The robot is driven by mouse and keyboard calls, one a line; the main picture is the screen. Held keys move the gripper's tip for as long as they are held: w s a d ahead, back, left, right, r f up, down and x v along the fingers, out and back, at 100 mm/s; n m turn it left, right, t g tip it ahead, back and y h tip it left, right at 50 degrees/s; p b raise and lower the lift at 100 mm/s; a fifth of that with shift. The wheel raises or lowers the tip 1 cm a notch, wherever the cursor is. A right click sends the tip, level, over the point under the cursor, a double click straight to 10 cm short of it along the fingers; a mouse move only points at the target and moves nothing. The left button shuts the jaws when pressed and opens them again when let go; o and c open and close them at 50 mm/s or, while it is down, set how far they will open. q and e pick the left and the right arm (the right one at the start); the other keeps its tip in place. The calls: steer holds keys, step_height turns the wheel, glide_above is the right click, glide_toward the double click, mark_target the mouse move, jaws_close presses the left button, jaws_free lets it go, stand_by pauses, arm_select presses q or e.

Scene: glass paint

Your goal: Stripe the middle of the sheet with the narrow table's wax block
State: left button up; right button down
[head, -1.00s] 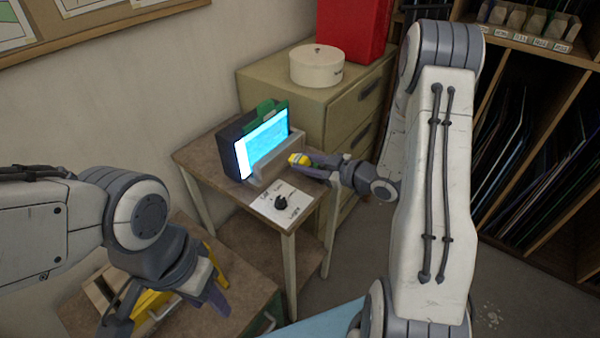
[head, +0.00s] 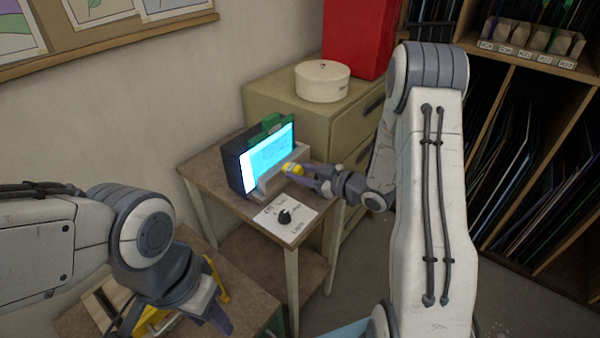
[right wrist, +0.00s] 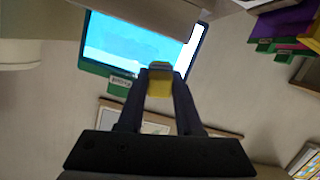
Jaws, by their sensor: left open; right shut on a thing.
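The glowing cyan sheet (head: 268,158) stands upright in a dark case with a green top piece on the narrow table (head: 205,165). Its left end is white. It also shows in the right wrist view (right wrist: 130,42), behind the fingertips. My right gripper (head: 305,173) is shut on the yellow wax block (head: 292,169), in front of the sheet's right part. In the right wrist view, the block (right wrist: 160,82) sits between the fingertips; I cannot tell whether it touches the sheet. My left gripper (head: 168,318) is open above a low table at the lower left.
A grey ledge (head: 270,186) runs along the sheet's front. A white panel with a black knob (head: 284,217) lies before it. A cabinet (head: 285,105) with a round white box (head: 322,82) stands behind. A yellow-framed item (head: 220,285) lies by my left gripper.

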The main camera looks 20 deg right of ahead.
steer(key=shift+w+a+f+b, duration=0.25)
steer(key=shift+w+b, duration=0.15)
steer(key=shift+b, duration=0.15)
steer(key=w+a+t+y+b, duration=0.1)
steer(key=w+a+b, duration=0.2)
steer(key=w+b, duration=0.2)
steer(key=shift+a+f+t+b, duration=0.15)
steer(key=shift+f+t+b, duration=0.15)
steer(key=shift+f+t, duration=0.1)
steer(key=shift+x, duration=0.95)
steer(key=shift+w+d+b, duration=0.2)
steer(key=shift+w+d, duration=0.8)
steer(key=shift+d, duration=0.55)
steer(key=shift+w+d+b, duration=0.2)
steer(key=shift+w+d, duration=0.85)
steer(key=shift+d, duration=0.5)
steer(key=shift+w+d+b, duration=0.2)
steer(key=shift+w+d, duration=0.8)
steer(key=shift+d, duration=0.55)
steer(key=shift+w, duration=0.1)
